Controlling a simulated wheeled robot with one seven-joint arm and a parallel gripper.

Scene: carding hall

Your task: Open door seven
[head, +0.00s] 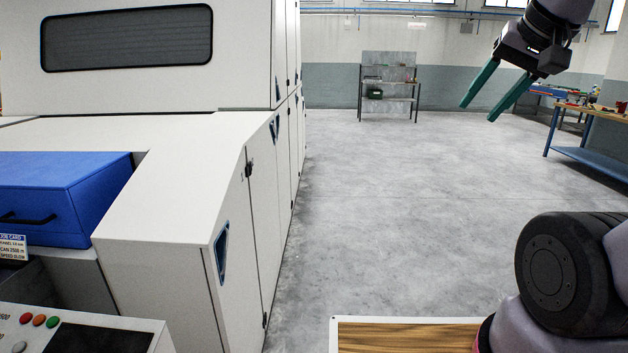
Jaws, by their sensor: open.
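The white carding machine (165,175) fills the left of the head view. Its side facing the aisle holds a row of tall narrow doors, seen at a steep angle, and all look shut. The nearest door (234,285) has a blue-rimmed recessed handle (222,252). A similar handle (275,127) shows farther along, and another (277,88) above it. I can read no door numbers, so I cannot tell which is door seven. My gripper (478,112) is at the upper right, its two green fingers apart and empty, well away from the doors.
A blue cover (60,190) with a black handle and a control panel (80,335) with buttons are at the left. A shelf rack (390,88) stands at the far wall. A workbench (590,152) stands at the right. The grey floor (400,210) between is clear.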

